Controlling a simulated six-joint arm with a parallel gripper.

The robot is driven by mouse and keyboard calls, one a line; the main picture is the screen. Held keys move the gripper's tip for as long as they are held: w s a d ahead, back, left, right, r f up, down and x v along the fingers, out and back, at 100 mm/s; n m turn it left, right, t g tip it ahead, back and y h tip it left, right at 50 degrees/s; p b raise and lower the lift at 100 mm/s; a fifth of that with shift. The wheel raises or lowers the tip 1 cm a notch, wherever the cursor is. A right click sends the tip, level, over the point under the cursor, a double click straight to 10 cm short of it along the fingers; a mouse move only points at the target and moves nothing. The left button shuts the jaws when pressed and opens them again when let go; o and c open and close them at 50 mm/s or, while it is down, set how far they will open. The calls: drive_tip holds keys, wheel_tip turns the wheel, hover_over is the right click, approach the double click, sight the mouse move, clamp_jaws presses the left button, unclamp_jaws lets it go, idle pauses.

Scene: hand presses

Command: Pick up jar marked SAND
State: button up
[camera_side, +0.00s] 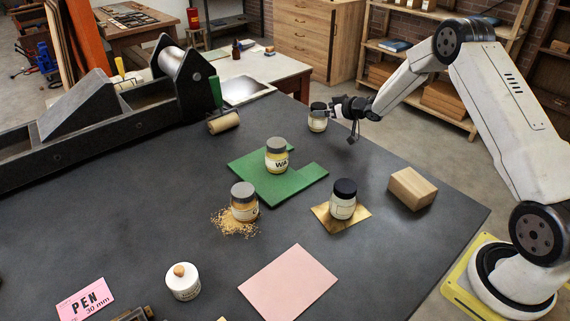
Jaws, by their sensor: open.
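Several small jars with labels stand on the dark table. The jar at the far edge (317,122) has a dark lid and a label too small to read. My gripper (343,118) is open, just right of this jar; I cannot tell whether a finger touches it. A grey-lidded jar (277,158) on the green mat (300,182) has a label that seems to begin "WA". Another grey-lidded jar (244,205) stands amid loose tan grains (232,226). A black-lidded jar (343,204) stands on a gold sheet (325,219). I cannot read SAND on any label.
A wooden block (412,189) lies at the right. A white pot (183,283) with a round knob, a pink sheet (288,282) and a pink PEN card (85,300) are near the front. A roller (223,122) and a dark press (100,125) stand at the back left.

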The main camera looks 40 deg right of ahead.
sight(319, 106)
drive_tip(key=shift+x, duration=1.8)
clamp_jaws()
